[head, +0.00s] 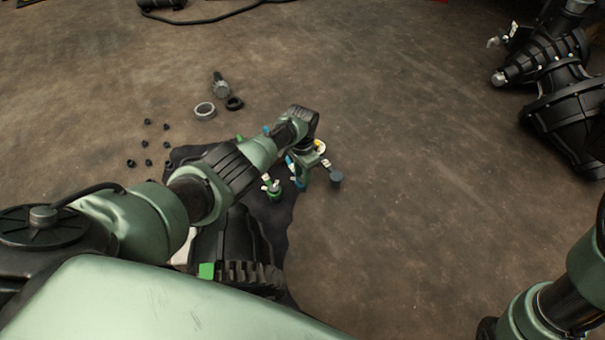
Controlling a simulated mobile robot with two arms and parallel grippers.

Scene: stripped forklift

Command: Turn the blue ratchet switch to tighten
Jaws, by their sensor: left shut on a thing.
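My left arm reaches in from the left, and its gripper (312,163) points down over the dark mat. My wrist and fingers hide much of the tool, so the exact hold is unclear. Small blue parts show beside the gripper, one just below its left side (299,182). I cannot tell for sure which blue part is the ratchet switch, or its setting. My right gripper is out of view.
Several small black bolts, a grey ring (204,110) and a cylindrical part (220,85) lie beyond. A large black machine (560,90) is at right.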

